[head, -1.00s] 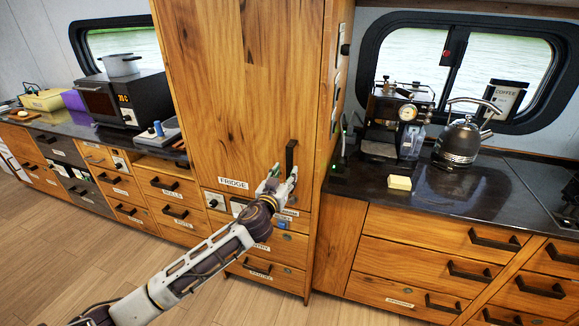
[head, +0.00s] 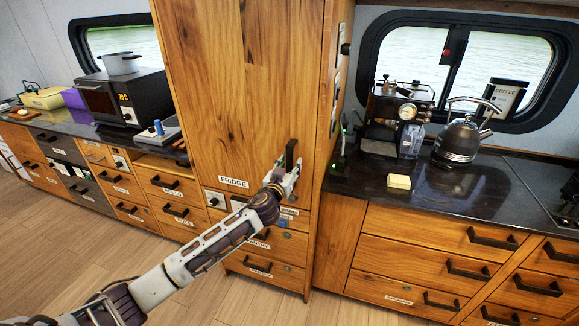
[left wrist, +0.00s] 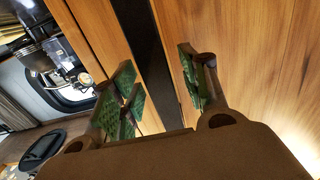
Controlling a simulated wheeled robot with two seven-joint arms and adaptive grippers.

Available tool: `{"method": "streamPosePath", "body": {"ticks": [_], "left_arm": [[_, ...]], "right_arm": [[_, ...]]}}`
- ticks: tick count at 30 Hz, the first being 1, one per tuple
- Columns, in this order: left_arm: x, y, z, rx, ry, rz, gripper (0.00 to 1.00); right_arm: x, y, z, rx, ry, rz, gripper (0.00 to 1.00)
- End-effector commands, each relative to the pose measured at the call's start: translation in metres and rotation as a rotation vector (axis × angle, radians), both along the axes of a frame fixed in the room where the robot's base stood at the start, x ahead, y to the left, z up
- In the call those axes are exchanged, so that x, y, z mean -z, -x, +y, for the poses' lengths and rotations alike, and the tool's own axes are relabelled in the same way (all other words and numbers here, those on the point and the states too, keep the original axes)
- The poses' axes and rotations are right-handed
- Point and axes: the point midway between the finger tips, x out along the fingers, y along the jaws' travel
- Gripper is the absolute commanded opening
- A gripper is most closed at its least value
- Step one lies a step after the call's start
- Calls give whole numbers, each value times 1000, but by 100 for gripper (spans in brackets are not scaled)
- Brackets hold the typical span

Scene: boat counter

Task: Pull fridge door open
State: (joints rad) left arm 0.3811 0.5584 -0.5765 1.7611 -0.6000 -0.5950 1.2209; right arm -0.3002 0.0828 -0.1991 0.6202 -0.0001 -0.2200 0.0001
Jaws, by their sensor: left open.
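The fridge door (head: 235,95) is a tall wooden panel labelled FRIDGE, and it looks shut. Its black vertical handle (head: 291,153) is near the lower right edge of the door. My left gripper (head: 289,176) is at the lower part of the handle. In the left wrist view, the black handle (left wrist: 152,60) runs between the two green-padded fingers of the left gripper (left wrist: 163,92). The fingers are apart, with space on both sides of the handle. My right gripper is in neither view.
Drawers with black handles sit below the fridge door. A microwave (head: 125,97) stands at the left. The wooden floor (head: 60,250) is clear.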

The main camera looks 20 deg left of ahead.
Motion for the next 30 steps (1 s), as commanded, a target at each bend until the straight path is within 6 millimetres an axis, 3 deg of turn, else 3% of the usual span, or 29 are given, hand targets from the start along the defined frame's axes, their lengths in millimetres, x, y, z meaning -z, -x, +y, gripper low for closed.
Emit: {"method": "streamPosePath", "body": {"ticks": [3,14,30], "left_arm": [[0,0,0,0,0,0,45],[0,0,0,0,0,0,0],[1,5,2,18,-1,1,0]], "right_arm": [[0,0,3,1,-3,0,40],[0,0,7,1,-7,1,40],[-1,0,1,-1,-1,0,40]]}}
